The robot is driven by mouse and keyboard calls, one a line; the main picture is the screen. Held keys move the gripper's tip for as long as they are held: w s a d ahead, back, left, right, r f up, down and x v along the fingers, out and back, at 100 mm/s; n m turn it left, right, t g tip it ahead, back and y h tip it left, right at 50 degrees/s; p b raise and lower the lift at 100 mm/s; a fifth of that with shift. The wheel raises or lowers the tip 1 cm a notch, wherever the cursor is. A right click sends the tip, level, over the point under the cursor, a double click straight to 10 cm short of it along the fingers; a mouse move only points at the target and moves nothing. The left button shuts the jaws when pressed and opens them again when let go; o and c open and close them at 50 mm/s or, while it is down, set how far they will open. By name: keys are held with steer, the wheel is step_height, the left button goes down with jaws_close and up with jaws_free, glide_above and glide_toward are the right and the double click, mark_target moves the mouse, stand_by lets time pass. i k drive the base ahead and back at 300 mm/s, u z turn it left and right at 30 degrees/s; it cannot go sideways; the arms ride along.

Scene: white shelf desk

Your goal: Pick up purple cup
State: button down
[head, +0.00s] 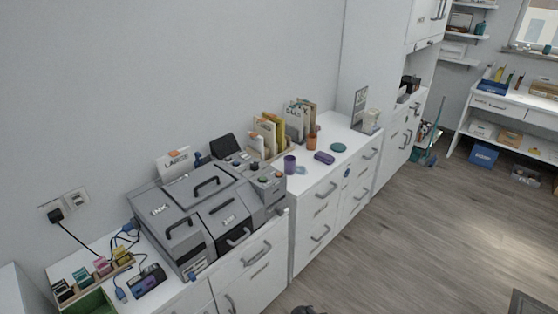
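The purple cup (290,164) stands upright on the white drawer cabinet (308,185), just right of the grey printer-like machine. A small light-blue item (300,171) lies close to its right side. A flat purple case (324,157) lies farther right on the same top. My gripper's fingers do not show. Only a small dark shape (308,310) shows at the bottom edge, and I cannot tell what it is.
The large grey machine (205,205) fills the cabinet top left of the cup. Behind the cup are file holders (266,137) and an orange-brown bottle (311,143). A teal disc (338,147) lies to the right. The wooden floor (410,230) in front is mostly clear.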

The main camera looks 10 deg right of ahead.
mark_target(289, 160)
steer(key=u, duration=0.05)
steer(key=i, duration=1.1)
steer(key=z, duration=0.6)
steer(key=k, duration=0.6)
steer(key=u, duration=2.55)
